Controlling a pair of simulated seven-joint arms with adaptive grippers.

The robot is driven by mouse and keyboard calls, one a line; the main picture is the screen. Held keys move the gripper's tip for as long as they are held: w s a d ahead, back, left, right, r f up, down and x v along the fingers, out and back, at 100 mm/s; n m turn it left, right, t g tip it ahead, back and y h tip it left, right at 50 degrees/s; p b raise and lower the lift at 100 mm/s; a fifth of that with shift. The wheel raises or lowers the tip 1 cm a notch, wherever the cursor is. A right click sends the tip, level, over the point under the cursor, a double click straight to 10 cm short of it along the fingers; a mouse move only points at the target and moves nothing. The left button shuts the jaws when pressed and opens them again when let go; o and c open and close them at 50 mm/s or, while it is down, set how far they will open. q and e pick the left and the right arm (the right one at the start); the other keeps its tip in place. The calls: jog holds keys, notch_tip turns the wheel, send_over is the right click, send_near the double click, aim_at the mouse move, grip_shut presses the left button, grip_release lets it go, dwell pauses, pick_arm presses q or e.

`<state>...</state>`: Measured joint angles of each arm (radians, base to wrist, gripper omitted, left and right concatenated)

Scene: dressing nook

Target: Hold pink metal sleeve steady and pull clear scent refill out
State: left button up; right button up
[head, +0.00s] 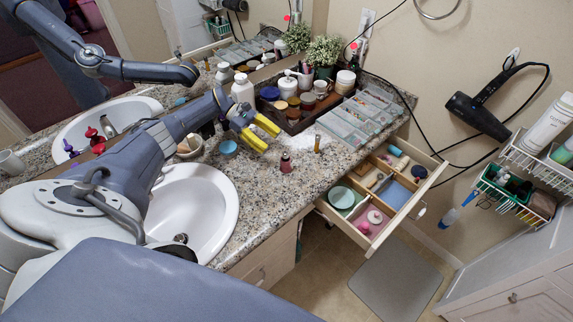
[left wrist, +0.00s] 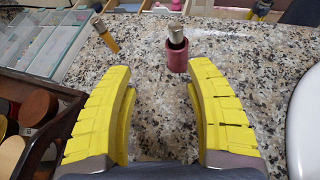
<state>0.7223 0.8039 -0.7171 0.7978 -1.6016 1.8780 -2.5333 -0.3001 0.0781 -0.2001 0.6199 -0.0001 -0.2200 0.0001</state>
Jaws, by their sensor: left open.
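The pink metal sleeve (head: 286,167) stands upright on the granite counter, in front of my left gripper. It also shows in the left wrist view (left wrist: 177,58), with the clear scent refill (left wrist: 175,32) sticking out of its top under a silvery cap. My left gripper (head: 259,135) is open and empty; its yellow fingers (left wrist: 160,90) point toward the sleeve without touching it. The refill's lower part is hidden inside the sleeve. A yellow-tipped dark part at the top right edge of the left wrist view looks like my right gripper (left wrist: 262,8), mostly cut off.
A thin amber vial (head: 317,143) stands right of the sleeve. A wooden tray (head: 293,128) of jars and a clear compartment organizer (head: 357,121) lie behind. The sink (head: 205,205) is at the left. An open drawer (head: 345,228) juts out at the front right.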

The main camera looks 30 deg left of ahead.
aim_at(283, 162)
pick_arm(q)
jog(key=shift+s+a+f+g, duration=0.15)
jog(key=shift+s+a, duration=0.2)
jog(key=shift+s, duration=0.1)
jog(key=shift+s+a+f+g, duration=0.15)
jog(key=shift+s+a, duration=0.15)
jog(key=shift+s, duration=0.35)
jog(key=shift+d+f, duration=0.1)
jog(key=shift+f, duration=0.05)
jog(key=shift+x, duration=4.7)
pick_arm(e)
jog(key=shift+d, duration=0.15)
pick_arm(q)
jog(key=shift+o, duration=0.3)
jog(key=shift+s+f, duration=0.1)
jog(key=c, duration=1)
jog(key=shift+o, duration=0.2)
pick_arm(e)
jog(key=c, duration=0.4)
